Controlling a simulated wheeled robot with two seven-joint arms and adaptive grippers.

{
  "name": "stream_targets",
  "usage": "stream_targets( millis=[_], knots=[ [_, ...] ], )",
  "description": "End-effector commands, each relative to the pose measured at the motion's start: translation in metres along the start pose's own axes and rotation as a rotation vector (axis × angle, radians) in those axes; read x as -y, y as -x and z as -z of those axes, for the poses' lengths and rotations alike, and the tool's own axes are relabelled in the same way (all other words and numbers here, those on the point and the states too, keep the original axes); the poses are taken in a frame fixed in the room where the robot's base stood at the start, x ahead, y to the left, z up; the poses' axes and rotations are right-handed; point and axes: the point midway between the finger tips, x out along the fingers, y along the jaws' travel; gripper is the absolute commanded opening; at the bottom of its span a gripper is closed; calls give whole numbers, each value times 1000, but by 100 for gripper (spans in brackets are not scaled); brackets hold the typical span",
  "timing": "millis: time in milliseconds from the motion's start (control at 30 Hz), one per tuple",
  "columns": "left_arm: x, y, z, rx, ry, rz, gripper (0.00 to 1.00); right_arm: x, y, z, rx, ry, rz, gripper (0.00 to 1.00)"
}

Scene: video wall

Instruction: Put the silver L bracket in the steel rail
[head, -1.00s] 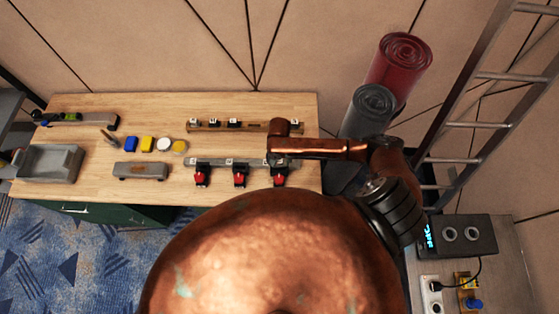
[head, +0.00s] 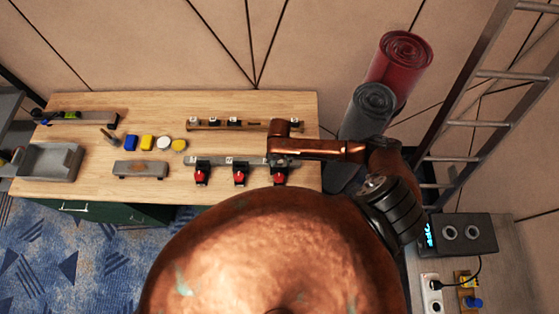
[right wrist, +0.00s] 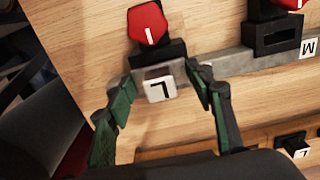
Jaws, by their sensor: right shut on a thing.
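The steel rail (head: 258,161) lies along the front right of the wooden table, with red-topped black holders on it. It also crosses the right wrist view (right wrist: 228,64). My right gripper (right wrist: 162,82) is over the rail's right end, its green fingers shut on the silver L bracket (right wrist: 159,86). The bracket's white face with a letter L shows between the fingertips, close beside a black holder with a red top (right wrist: 147,22). The bracket's lower part is hidden, so I cannot tell whether it touches the rail. My left gripper is not in view.
A wooden rail (head: 255,126) with black, white-tagged pieces lies behind the steel rail. A grey tray (head: 48,162), a grey block (head: 141,169) and several small blue, yellow and white pieces are at the left. Red and grey rolls (head: 402,62) stand right of the table.

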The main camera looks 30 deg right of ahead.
Motion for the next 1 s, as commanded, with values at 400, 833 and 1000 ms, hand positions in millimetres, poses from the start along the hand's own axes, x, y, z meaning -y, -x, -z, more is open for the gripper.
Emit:
stream_targets(
  millis=[400,833,1000],
  knots=[
    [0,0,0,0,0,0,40,0,-8,0,-1,0,0,16],
    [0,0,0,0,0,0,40,0,-14,0,-1,0,0,16],
    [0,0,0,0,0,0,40,0,-14,0,-1,0,0,16]
  ],
)
